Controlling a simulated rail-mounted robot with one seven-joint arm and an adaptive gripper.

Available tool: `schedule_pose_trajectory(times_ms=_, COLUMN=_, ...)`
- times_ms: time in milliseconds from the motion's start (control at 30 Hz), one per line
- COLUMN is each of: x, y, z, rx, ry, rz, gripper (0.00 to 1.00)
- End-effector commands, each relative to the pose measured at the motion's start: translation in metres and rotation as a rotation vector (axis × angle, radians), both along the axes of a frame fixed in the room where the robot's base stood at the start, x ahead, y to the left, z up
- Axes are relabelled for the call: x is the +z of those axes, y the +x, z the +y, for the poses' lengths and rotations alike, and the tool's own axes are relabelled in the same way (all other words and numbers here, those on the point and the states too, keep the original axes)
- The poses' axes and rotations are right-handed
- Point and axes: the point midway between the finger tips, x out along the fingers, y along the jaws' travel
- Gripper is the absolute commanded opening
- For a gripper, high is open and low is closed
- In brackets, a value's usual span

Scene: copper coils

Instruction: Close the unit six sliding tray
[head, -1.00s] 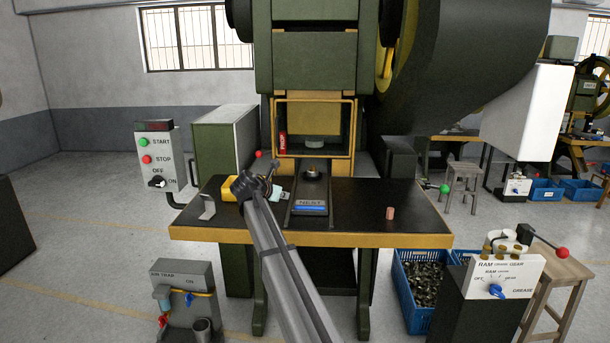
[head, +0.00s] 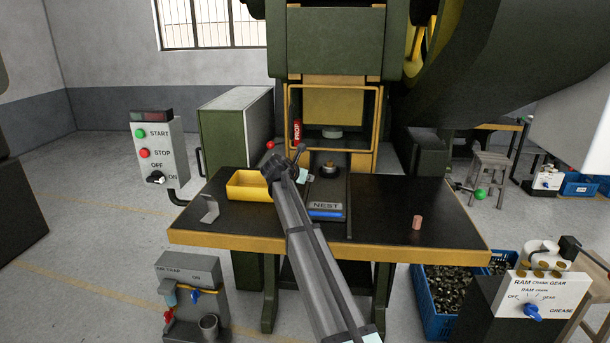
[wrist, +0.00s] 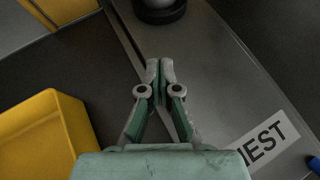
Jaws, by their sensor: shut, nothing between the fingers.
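The sliding tray is a long dark grey plate marked NEST (head: 326,206) with a blue strip on its front end. It runs from the table front back toward the press opening and carries a round black seat with a copper-coloured piece (head: 328,168). In the wrist view the tray's grey top (wrist: 215,85) fills the right side. My gripper (wrist: 160,68) is shut and empty, its fingertips over the tray's left edge, short of the round seat. In the head view my gripper (head: 303,175) is partly hidden by my arm at the tray's left side. I cannot tell whether it touches the tray.
A yellow bin (head: 249,186) stands just left of my gripper, with a metal bracket (head: 209,209) farther left. The press's yellow guard frame (head: 378,130) rises behind the tray.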

Motion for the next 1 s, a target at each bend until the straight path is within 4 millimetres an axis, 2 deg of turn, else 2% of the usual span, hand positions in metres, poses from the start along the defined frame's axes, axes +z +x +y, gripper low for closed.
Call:
schedule_pose_trajectory(times_ms=33, x=-0.003, y=0.01, z=-0.007, rx=-0.002, ry=-0.001, rz=0.001, gripper=0.0)
schedule_pose_trajectory(times_ms=267, x=-0.024, y=0.039, z=-0.03, rx=-0.002, ry=0.0, rz=0.001, gripper=0.0)
schedule_pose_trajectory(times_ms=433, x=-0.023, y=0.057, z=-0.043, rx=-0.001, ry=0.0, rz=0.0, gripper=0.0)
schedule_pose_trajectory(times_ms=633, x=-0.024, y=0.065, z=-0.051, rx=0.0, ry=-0.001, rz=-0.001, gripper=0.0)
schedule_pose_trajectory(times_ms=1000, x=-0.024, y=0.065, z=-0.052, rx=0.001, ry=0.0, rz=-0.001, gripper=0.0)
